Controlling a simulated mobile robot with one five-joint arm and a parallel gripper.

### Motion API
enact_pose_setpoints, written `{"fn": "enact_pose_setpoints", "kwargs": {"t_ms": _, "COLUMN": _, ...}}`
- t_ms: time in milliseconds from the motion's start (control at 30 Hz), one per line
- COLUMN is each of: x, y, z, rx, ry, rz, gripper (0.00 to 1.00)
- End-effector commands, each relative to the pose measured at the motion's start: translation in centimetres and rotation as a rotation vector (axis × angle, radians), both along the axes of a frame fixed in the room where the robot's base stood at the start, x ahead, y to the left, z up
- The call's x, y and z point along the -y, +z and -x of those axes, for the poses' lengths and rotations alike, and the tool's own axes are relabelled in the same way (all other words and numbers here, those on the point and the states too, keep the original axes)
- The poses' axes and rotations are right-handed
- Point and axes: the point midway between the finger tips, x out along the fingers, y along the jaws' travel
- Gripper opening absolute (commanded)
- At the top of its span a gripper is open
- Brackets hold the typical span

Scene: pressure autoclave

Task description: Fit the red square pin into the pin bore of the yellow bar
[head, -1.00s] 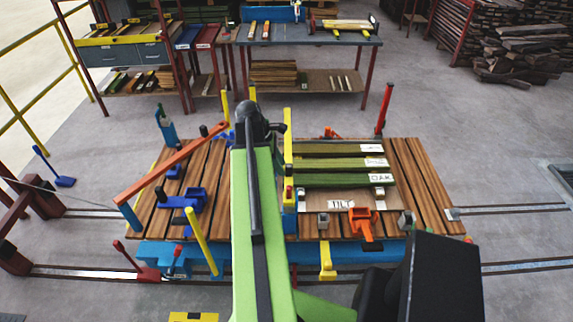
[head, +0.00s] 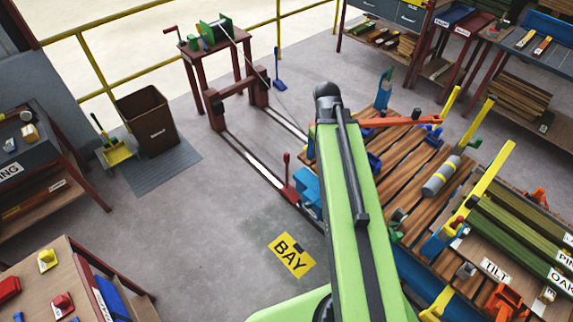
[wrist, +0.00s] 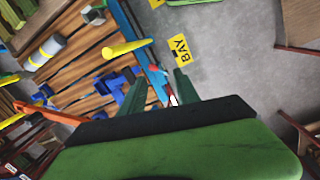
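My gripper (wrist: 159,78) shows in the wrist view as two green fingers standing apart, with nothing visibly held between them. In the head view my arm hides it. A long yellow bar (head: 485,186) slants up from the slatted cart at the right of the head view. A small red piece (head: 458,224) is near its lower end; I cannot tell whether it is the red square pin. Red pieces (head: 62,305) also lie on the wooden table at lower left, too small to identify. No pin bore can be made out.
The slatted cart (head: 405,170) carries a grey cylinder (head: 441,177) and an orange lever (head: 400,122). A red floor lever (head: 287,182) stands beside the rail. A yellow BAY sign (head: 292,255) marks clear floor left of the cart. A brown bin (head: 149,122) stands farther back.

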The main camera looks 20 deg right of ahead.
Motion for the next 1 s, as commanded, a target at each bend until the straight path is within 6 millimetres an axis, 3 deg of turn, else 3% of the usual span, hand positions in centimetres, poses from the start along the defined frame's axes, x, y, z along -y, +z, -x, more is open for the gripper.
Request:
{"fn": "enact_pose_setpoints", "kwargs": {"t_ms": 33, "x": -5.3, "y": -0.1, "z": -1.0, "rx": 0.021, "ry": -0.009, "rz": -0.02, "gripper": 0.38}}
{"fn": "enact_pose_setpoints", "kwargs": {"t_ms": 100, "x": -11.2, "y": -0.1, "z": -1.7, "rx": 0.043, "ry": -0.046, "rz": -0.051, "gripper": 0.38}}
{"fn": "enact_pose_setpoints", "kwargs": {"t_ms": 200, "x": -17.1, "y": -0.2, "z": -1.9, "rx": 0.057, "ry": -0.088, "rz": -0.084, "gripper": 0.38}}
{"fn": "enact_pose_setpoints", "kwargs": {"t_ms": 300, "x": -19.9, "y": -0.2, "z": -1.8, "rx": 0.062, "ry": -0.116, "rz": -0.102, "gripper": 0.38}}
{"fn": "enact_pose_setpoints", "kwargs": {"t_ms": 667, "x": -20.5, "y": -0.6, "z": -1.9, "rx": 0.063, "ry": -0.126, "rz": -0.106, "gripper": 0.38}}
{"fn": "enact_pose_setpoints", "kwargs": {"t_ms": 767, "x": -20.5, "y": -2.7, "z": -1.9, "rx": 0.063, "ry": -0.126, "rz": -0.106, "gripper": 0.38}}
{"fn": "enact_pose_setpoints", "kwargs": {"t_ms": 1000, "x": -20.4, "y": -11.3, "z": -1.9, "rx": 0.063, "ry": -0.126, "rz": -0.106, "gripper": 0.38}}
